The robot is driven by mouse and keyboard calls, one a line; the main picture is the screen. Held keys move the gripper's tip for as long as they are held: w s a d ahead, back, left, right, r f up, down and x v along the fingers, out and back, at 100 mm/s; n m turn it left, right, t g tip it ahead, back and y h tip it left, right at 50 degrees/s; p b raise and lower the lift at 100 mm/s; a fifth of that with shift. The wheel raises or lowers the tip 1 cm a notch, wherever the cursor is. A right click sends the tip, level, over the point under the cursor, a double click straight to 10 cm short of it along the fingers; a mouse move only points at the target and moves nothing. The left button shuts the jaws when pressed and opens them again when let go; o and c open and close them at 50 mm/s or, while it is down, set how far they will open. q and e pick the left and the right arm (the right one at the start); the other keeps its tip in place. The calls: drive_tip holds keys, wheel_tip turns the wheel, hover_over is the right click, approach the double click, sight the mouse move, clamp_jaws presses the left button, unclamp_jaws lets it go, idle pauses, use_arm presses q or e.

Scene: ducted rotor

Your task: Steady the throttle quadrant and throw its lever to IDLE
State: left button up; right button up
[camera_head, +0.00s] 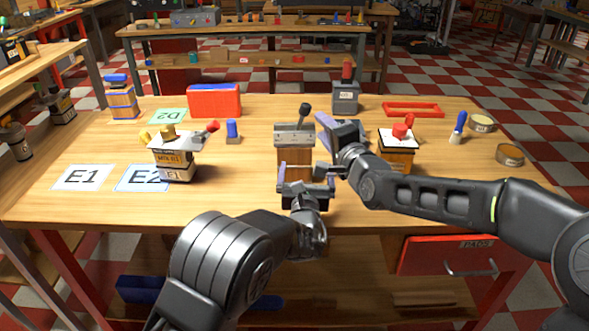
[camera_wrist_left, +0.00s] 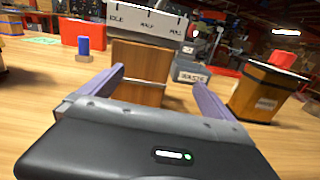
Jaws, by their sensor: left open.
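The throttle quadrant (camera_head: 295,142) is a wooden block with a grey top plate, standing upright near the table's middle. Its lever, a dark stalk with a black knob (camera_head: 305,108), rises right of the plate's centre.
Behind is a grey WASTE box (camera_head: 345,97). At right is a red-topped wooden box (camera_head: 398,150).

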sight(294, 162)
use_arm(q)
drive_tip(key=a, duration=0.1)
drive_tip(key=w+a+y, duration=0.1)
drive_tip(key=a, duration=0.1)
drive_tip(key=shift+w+a+f+n, duration=0.1)
drive_tip(key=shift+n, duration=0.3)
drive_tip(key=shift+w, duration=3.9)
drive_tip(key=shift+c, duration=0.4)
drive_tip(key=c, duration=1.6)
drive_tip(key=shift+o, duration=0.2)
